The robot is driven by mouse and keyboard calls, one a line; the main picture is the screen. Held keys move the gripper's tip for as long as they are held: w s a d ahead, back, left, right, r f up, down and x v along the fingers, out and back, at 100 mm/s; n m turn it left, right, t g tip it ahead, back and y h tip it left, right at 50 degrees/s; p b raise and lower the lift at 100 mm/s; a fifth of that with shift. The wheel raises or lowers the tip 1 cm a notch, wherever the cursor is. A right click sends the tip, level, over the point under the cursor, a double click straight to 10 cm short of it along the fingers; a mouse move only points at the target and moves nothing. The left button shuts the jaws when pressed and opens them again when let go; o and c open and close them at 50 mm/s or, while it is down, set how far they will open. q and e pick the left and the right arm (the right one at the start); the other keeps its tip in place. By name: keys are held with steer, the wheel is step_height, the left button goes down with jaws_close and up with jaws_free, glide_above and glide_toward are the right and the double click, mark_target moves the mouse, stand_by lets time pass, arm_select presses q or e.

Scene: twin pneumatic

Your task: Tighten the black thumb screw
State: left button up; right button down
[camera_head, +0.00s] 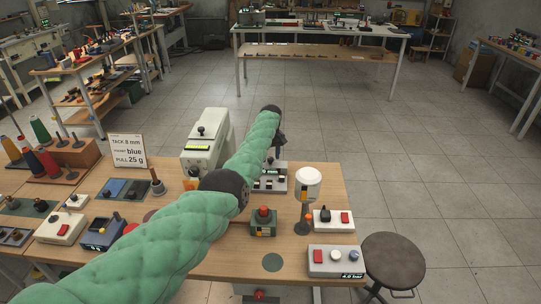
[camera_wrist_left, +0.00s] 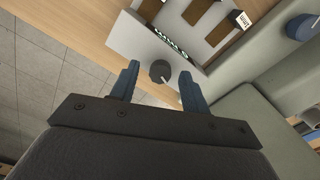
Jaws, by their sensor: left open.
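My left gripper (camera_head: 279,141) hangs from the far end of my green padded arm, over a grey device (camera_head: 276,188) at the back of the wooden table. In the left wrist view its two blue fingers (camera_wrist_left: 160,69) are spread apart. A round black knob (camera_wrist_left: 159,71) with a pale line shows between the fingertips, with a gap on each side. It looks like the black thumb screw and stands at the edge of the pale device body (camera_wrist_left: 135,42). In the head view I cannot clearly make out the knob near the gripper. My right gripper is not in view.
A pale machine (camera_head: 204,145) stands left of the gripper. A white-topped post (camera_head: 308,185) stands to the right, and a green box with a red button (camera_head: 263,222) nearer. A control box (camera_head: 335,261) sits at the front right, beside a stool (camera_head: 394,260).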

arm_select(q)
steer(key=shift+f, duration=0.15)
steer(key=shift+c, duration=0.5)
steer(key=c, duration=0.9)
